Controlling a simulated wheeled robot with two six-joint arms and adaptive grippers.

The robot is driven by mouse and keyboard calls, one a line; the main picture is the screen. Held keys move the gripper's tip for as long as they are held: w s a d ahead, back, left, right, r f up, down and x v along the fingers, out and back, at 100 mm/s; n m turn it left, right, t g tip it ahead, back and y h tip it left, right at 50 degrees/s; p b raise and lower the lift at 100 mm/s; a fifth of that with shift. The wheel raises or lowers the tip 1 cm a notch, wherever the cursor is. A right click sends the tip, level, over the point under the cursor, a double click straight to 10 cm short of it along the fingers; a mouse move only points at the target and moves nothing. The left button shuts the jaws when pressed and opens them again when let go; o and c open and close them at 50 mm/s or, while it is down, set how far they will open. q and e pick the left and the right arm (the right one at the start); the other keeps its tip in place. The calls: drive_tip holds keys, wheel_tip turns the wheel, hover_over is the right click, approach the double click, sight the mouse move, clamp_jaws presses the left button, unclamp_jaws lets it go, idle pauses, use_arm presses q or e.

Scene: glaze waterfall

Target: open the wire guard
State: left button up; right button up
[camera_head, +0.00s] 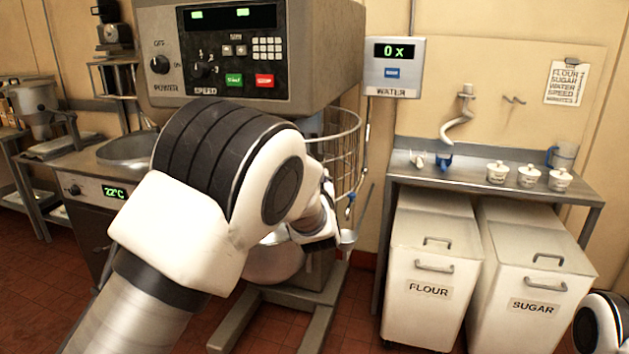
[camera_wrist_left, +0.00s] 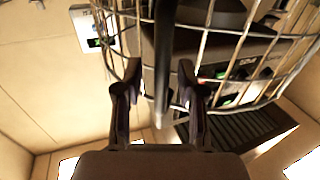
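The wire guard (camera_head: 343,150) is a curved cage of thin metal bars on the front of the mixer, partly hidden behind my left arm in the head view. In the left wrist view its bars (camera_wrist_left: 232,30) fill the top and right. My left gripper (camera_wrist_left: 160,88) is open at the guard. A dark upright bar (camera_wrist_left: 164,60) shows between its two fingers; neither finger clearly touches it. In the head view the forearm hides much of the left gripper. My right gripper is out of view; only part of that arm shows at the lower right.
The mixer's control panel (camera_head: 235,50) is above my left arm. A steel bowl (camera_head: 272,262) sits below the guard. A water meter (camera_head: 394,66) hangs on the wall. Flour (camera_head: 430,262) and sugar (camera_head: 532,282) bins stand under a steel shelf at the right.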

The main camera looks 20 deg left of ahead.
use_arm(q)
wheel_tip(320, 180, up, 10)
idle(0.5)
